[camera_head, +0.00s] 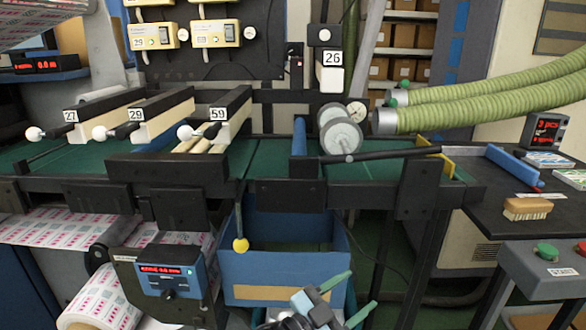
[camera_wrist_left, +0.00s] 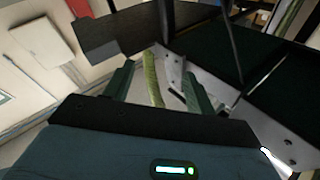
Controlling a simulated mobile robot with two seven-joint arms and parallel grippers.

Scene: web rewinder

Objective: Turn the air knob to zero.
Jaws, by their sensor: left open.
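No knob in the head view is legibly marked as air. A small dark dial (camera_head: 168,293) sits below the red display of a blue-fronted control box (camera_head: 160,275); I cannot tell whether it is the air knob. A round white gauge (camera_head: 357,111) stands beside the grey rollers, near the green hoses. My left gripper (camera_head: 348,300) is low at the bottom centre, in front of the blue bin and right of the control box. Its green fingers are apart and empty, also in the left wrist view (camera_wrist_left: 160,88). My right gripper is not in view.
A blue bin (camera_head: 285,275) stands under the dark machine frame (camera_head: 290,195). Ribbed green hoses (camera_head: 480,105) run along the upper right. A brush (camera_head: 527,209) lies on the right table, above a start-button box (camera_head: 547,272). A printed roll (camera_head: 95,300) is at lower left.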

